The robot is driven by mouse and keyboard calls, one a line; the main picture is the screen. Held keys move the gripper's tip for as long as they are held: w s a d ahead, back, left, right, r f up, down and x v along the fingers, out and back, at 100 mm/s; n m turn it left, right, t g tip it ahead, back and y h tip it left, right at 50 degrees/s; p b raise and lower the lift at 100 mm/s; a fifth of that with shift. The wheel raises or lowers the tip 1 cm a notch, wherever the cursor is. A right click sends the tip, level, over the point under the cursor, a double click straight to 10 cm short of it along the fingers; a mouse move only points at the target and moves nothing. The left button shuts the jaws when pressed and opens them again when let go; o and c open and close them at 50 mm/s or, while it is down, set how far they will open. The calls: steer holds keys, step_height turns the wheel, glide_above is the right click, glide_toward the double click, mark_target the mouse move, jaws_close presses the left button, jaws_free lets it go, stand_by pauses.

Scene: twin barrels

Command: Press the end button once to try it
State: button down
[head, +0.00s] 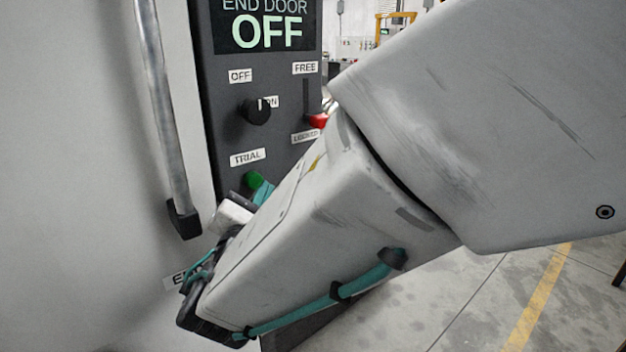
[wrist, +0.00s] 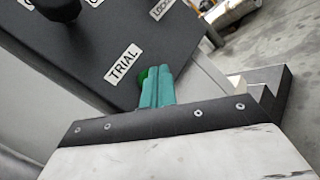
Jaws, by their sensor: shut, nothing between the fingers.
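The dark control panel (head: 225,130) carries a screen reading "END DOOR OFF" (head: 265,28). Low on it, under the TRIAL label (head: 248,157), is a green button (head: 254,180). My gripper (head: 263,192) has teal fingers shut together with nothing between them, right at the button. In the wrist view the fingers (wrist: 158,86) overlap the green button (wrist: 144,78), which shows only at their left edge beside the TRIAL label (wrist: 124,64). I cannot tell whether the fingertips touch the button. My arm covers the panel's lower right.
Above the button are a black OFF/ON knob (head: 257,111) and a red-tipped lever (head: 317,121) between FREE and LOCKED labels. A metal handle (head: 163,100) runs down the pale door at left. A label starting with "E" (head: 180,279) is partly hidden. Open floor lies at right.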

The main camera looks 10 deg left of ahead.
stand_by(0.4)
steer(key=shift+w+a, duration=0.3)
steer(key=shift+a, duration=0.05)
steer(key=shift+w+a, duration=0.4)
steer(key=shift+a, duration=0.1)
stand_by(1.1)
steer(key=shift+s+d, duration=0.7)
steer(key=shift+d, duration=0.1)
steer(key=s+d, duration=0.1)
steer(key=d, duration=0.1)
steer(key=s+d, duration=0.2)
steer(key=shift+s, duration=0.1)
steer(key=shift+a, duration=0.1)
stand_by(0.6)
